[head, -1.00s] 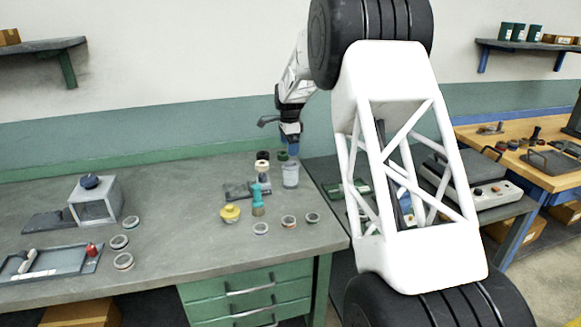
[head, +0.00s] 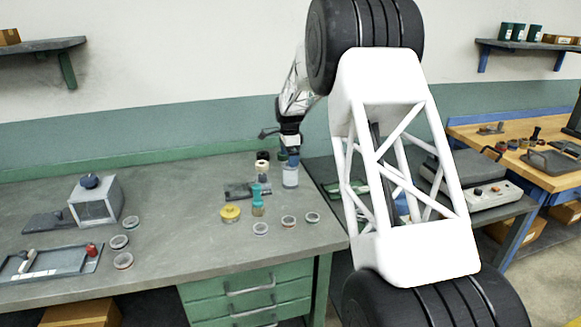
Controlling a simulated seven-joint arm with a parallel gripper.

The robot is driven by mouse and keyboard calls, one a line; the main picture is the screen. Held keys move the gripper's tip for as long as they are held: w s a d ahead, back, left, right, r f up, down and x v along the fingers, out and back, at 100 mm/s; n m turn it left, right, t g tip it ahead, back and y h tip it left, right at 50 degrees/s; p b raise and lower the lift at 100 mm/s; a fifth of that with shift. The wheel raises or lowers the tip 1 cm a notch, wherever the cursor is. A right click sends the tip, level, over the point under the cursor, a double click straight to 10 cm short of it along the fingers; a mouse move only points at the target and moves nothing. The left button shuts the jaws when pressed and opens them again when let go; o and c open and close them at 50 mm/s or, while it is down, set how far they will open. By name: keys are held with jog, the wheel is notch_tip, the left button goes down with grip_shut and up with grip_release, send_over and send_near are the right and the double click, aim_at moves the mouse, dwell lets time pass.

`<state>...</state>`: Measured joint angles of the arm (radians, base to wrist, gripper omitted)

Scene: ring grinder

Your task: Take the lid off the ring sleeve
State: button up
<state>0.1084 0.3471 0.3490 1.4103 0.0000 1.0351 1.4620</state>
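My gripper (head: 292,158) is at the back right of the grey bench, directly above a pale, clear-looking jar (head: 290,178). Its blue lower end is at or just above the jar's top; I cannot tell if they touch. The fingers are too small to show whether they are open or shut. No part is clearly readable as the ring sleeve or its lid; the jar may be the sleeve. Nearby stand a teal bottle-like piece (head: 257,207), a yellow round piece (head: 230,213) and a cream-topped piece (head: 262,170).
Several small rings lie on the bench (head: 180,240), including one near its front right (head: 312,217). A grey box with a dark knob (head: 108,200) and a tray (head: 45,264) are at left. Dark-topped containers stand behind the jar.

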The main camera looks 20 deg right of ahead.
jog(key=shift+f, duration=1.55)
jog(key=shift+c, duration=0.3)
jog(key=c, duration=0.9)
